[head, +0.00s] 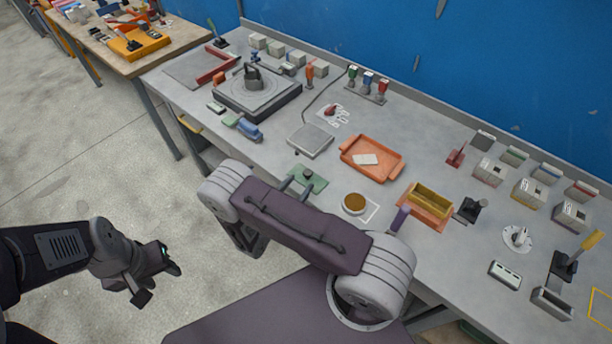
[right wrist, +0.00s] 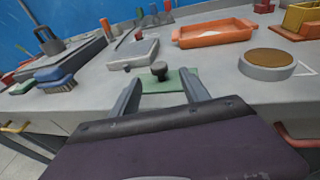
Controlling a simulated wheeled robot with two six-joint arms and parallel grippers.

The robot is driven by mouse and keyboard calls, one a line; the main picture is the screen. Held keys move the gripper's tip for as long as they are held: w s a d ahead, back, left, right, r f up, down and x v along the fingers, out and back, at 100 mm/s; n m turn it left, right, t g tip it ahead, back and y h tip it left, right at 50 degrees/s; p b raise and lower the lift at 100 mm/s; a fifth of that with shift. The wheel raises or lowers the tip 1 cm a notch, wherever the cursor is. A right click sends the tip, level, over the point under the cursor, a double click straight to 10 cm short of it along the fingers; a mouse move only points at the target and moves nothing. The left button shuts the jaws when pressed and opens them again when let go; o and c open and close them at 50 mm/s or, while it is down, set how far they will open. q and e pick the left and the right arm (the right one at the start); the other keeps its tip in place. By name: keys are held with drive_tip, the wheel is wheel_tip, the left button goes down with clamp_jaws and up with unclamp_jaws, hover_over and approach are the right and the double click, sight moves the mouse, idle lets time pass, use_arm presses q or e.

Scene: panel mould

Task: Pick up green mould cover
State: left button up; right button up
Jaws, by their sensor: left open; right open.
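The green mould cover (head: 307,181) is a flat green plate with a dark knob. It lies on the grey workbench near its front edge, partly hidden by my right arm in the head view. In the right wrist view the cover (right wrist: 172,83) lies straight ahead, its knob between the two fingers. My right gripper (right wrist: 166,92) is open and empty, its fingertips close to the cover's near side; I cannot tell whether they touch it. My left gripper (head: 158,278) is open and empty over the floor, away from the bench.
A small grey scale (head: 310,141) stands behind the cover, and an orange tray (head: 372,158) to its right. A round tin with brown contents (head: 354,204) stands to the right. A blue brush (head: 249,130) lies to the left. Bare bench surrounds the cover.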

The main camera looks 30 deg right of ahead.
sight(305, 176)
drive_tip(key=shift+w+d+f, duration=0.1)
drive_tip(key=shift+w+d, duration=0.3)
drive_tip(key=shift+w+f, duration=0.15)
drive_tip(key=shift+w, duration=0.15)
drive_tip(key=shift+w+d, duration=0.2)
drive_tip(key=d+p, duration=0.1)
drive_tip(key=d, duration=0.1)
drive_tip(key=w+d, duration=0.1)
drive_tip(key=d, duration=0.1)
drive_tip(key=shift+w+f+p, duration=0.15)
drive_tip(key=shift+w+p, duration=0.05)
drive_tip(key=shift+p, duration=0.2)
drive_tip(key=shift+w+d+f, duration=0.15)
drive_tip(key=shift+w, duration=0.1)
use_arm(q)
drive_tip(key=shift+w+a+r, duration=0.1)
drive_tip(key=shift+w+r, duration=0.1)
drive_tip(key=shift+r, duration=0.25)
drive_tip(key=shift+w+a+r, duration=0.1)
drive_tip(key=shift+w+r, duration=0.1)
drive_tip(key=shift+r, duration=0.2)
